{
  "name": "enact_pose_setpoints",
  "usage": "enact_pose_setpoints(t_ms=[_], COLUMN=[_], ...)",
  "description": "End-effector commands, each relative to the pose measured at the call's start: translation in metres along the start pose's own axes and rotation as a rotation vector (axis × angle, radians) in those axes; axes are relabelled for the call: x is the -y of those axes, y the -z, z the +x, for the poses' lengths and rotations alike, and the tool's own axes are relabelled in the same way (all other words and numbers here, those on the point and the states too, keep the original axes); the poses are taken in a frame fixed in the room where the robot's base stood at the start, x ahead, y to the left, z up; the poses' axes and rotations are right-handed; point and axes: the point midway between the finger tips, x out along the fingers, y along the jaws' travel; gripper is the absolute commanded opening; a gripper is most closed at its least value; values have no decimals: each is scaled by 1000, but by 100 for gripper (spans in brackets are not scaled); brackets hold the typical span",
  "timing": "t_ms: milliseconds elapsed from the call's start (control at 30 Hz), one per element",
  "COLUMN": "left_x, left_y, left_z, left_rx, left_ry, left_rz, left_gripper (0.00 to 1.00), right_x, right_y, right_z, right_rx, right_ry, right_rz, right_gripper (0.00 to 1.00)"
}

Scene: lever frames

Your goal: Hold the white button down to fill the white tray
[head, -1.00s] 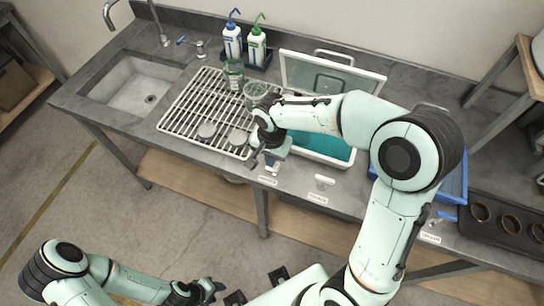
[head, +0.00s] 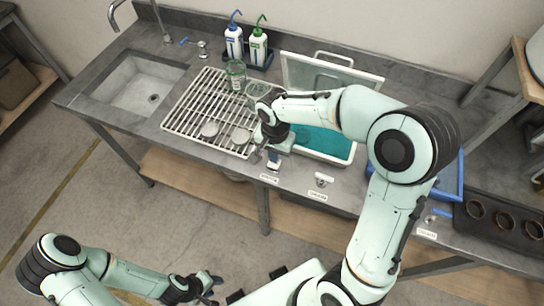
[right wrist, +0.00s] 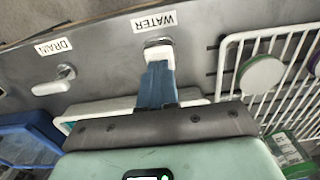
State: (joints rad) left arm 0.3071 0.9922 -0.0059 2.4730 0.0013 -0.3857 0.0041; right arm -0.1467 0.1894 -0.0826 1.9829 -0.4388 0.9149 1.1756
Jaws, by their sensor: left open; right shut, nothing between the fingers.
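The white button (right wrist: 158,50) sits beside the WATER label on the counter's front edge; in the head view it shows just below my right gripper (head: 274,158). My right gripper is shut and empty. In the right wrist view its fingertips (right wrist: 157,68) overlap the button's near edge and seem to touch it; whether it is pressed down I cannot tell. The white tray (head: 352,152) stands behind the gripper with teal liquid (head: 325,141) in it, partly hidden by my right arm. My left gripper (head: 208,289) is open and empty, low in front of the counter.
A white DRAIN handle (right wrist: 55,82) sits beside the WATER button. A wire rack (head: 190,112) with round dishes and glass beakers is left of the tray, then a sink (head: 135,85). Two wash bottles (head: 246,45) stand behind. A blue tray (head: 455,180) is at right.

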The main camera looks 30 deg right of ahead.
Motion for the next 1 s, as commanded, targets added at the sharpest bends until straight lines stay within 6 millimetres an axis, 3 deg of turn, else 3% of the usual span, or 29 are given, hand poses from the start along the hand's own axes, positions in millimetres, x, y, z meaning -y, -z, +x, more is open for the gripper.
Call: enact_pose_setpoints(t_ms=[33,67,300,500,1000], left_x=[-10,-14,-12,-14,-14], left_y=[13,17,14,16,17], left_z=[-17,-23,-19,-22,-23], left_rx=[-17,-23,-18,-22,-23], left_ry=[-6,-8,-6,-8,-8], left_rz=[6,8,6,8,8], left_gripper=[43,43,43,43,43], right_x=[8,10,9,10,10], right_y=[10,14,10,10,9], right_z=[-23,-31,-84,-114,-123], right_rx=[-13,-17,-16,-15,-15], right_ry=[18,24,28,28,27], right_rz=[2,2,-2,-4,-5], right_gripper=[0,0,0,0,0])
